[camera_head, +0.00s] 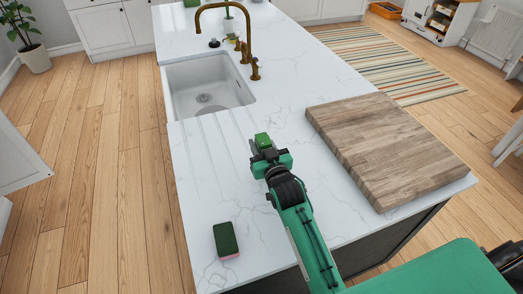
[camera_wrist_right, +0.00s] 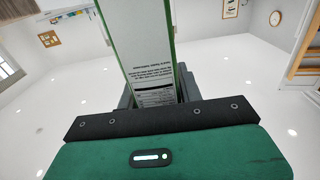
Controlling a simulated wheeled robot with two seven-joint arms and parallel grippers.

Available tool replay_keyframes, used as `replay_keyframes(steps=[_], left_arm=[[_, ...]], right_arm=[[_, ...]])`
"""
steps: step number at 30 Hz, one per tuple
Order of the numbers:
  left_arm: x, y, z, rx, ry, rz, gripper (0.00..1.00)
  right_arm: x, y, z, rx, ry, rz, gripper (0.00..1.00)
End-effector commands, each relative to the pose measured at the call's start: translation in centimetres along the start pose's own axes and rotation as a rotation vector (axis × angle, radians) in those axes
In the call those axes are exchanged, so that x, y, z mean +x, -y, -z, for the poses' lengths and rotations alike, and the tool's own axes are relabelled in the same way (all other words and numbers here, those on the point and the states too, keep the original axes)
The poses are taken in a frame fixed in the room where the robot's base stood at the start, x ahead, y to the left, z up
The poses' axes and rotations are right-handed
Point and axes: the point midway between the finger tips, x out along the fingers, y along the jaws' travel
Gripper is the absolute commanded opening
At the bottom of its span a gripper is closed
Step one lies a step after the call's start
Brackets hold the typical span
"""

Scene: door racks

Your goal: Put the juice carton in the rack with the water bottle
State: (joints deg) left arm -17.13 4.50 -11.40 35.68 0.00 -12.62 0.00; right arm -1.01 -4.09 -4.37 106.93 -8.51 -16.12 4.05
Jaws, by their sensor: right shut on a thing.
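The juice carton is a box with green edges and a white side with printed text (camera_wrist_right: 150,50), filling the middle of the right wrist view. In the head view only its small green end (camera_head: 263,140) shows at the tip of my right arm. My right gripper (camera_head: 265,152) is shut on the carton over the white counter, between the sink and the wooden board. How high it is above the counter is hard to tell. My left gripper is not in view. No water bottle or door rack can be made out for certain.
A thick wooden board (camera_head: 385,145) lies on the white counter (camera_head: 215,190) to the right. A green and pink sponge (camera_head: 226,240) is near the front. A sink (camera_head: 205,85) with a brass tap (camera_head: 247,40) is further back. A white cabinet with an open front (camera_head: 437,20) stands at the far right.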

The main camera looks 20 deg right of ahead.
Motion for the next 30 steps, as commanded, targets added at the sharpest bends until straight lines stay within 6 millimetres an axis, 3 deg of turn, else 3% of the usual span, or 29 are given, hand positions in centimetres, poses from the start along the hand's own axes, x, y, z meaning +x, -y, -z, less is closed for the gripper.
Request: replay_keyframes(steps=[6, 18, 19, 22, 30], left_arm=[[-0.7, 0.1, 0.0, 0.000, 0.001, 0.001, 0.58], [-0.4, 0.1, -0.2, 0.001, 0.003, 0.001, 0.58], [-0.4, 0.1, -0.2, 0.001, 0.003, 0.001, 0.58], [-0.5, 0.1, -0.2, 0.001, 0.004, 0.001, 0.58], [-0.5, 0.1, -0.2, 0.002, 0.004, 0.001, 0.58]], right_arm=[[0.0, 0.0, -2.9, 0.000, 0.002, 0.000, 0.04], [0.0, 0.0, -3.5, 0.000, 0.000, 0.000, 0.04], [0.0, 0.0, -3.6, 0.000, 0.002, 0.000, 0.38], [0.0, 0.0, -3.6, 0.000, 0.002, 0.000, 0.58], [0.0, 0.0, -3.5, 0.000, 0.002, 0.000, 0.58]])
